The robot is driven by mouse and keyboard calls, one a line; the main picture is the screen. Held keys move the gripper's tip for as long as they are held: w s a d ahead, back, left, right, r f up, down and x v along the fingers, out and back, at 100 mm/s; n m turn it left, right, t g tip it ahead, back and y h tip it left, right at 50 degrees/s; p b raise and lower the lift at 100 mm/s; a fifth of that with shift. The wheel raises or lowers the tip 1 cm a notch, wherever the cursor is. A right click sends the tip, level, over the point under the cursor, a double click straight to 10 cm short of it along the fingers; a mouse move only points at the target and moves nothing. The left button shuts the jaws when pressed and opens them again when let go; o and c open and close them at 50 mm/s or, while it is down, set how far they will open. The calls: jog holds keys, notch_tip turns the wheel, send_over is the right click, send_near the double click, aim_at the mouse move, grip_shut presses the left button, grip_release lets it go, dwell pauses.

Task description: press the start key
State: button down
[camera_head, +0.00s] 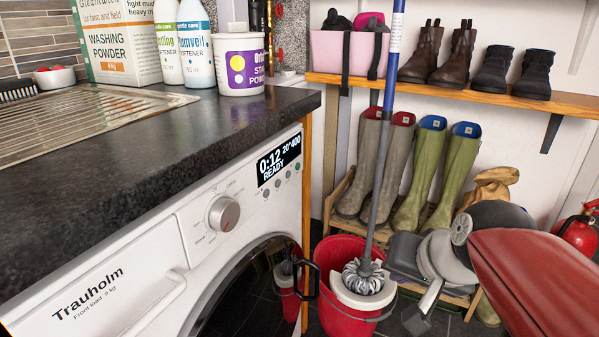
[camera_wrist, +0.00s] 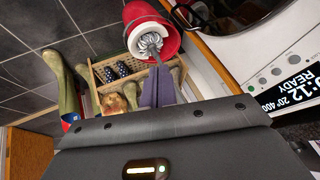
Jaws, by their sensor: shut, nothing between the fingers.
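The white washing machine (camera_head: 170,250) stands under the dark worktop at the left. Its display (camera_head: 279,159) reads READY, 0:12, 20° 400. Small round keys (camera_head: 277,184) sit below the display; the rightmost has a green tint and looks like the start key (camera_head: 298,167). The wrist view shows this green key (camera_wrist: 250,87) at the end of the row, right of centre. My gripper (camera_head: 417,322) is low at the right, in front of the rack, well apart from the panel. It also shows in the wrist view (camera_wrist: 157,78), its fingers shut and empty.
A red bucket (camera_head: 330,250) with a mop (camera_head: 372,215) stands between the machine and my arm. Wellies (camera_head: 410,175) stand on a wooden rack behind. A shelf (camera_head: 450,91) holds boots above. Detergents stand on the worktop (camera_head: 150,140). A fire extinguisher (camera_head: 580,232) is far right.

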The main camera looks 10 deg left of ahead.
aim_at(298, 166)
jog(key=w+a+r+m+t+y+b, duration=0.1)
jog(key=w+a+r+m+y, duration=0.1)
jog(key=w, duration=0.9)
jog(key=w+a+r+m+t+y+b, duration=0.1)
jog(key=w+a+m, duration=0.4)
jog(key=w, duration=0.7)
jog(key=shift+a+r+t+y+b, duration=0.4)
jog(key=shift+a+r+y+b, duration=0.1)
jog(key=shift+a+y+b, duration=0.15)
jog(key=shift+w, duration=0.1)
jog(key=w+a+p, duration=0.3)
jog(key=a+p, duration=0.2)
jog(key=a, duration=0.3)
jog(key=shift+a, duration=0.25)
jog(key=shift+w+a+p, duration=0.1)
jog(key=shift+a+p, duration=0.15)
jog(key=shift+p, duration=0.05)
